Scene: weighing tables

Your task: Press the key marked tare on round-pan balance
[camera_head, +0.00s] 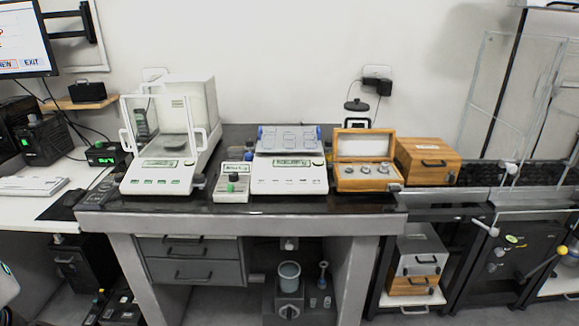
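The round-pan balance (157,180) is a white unit at the left of the dark-topped weighing table. Its small dark round pan (174,147) shows inside a clear draft shield with white-edged panels. A greenish display sits on its sloped front. Below the display is a row of small green-marked keys (163,182); their labels are too small to read, so I cannot tell which is marked tare. My gripper is not in view.
A monitor (24,40) hangs at far left. The table's front edge (240,222) is clear.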

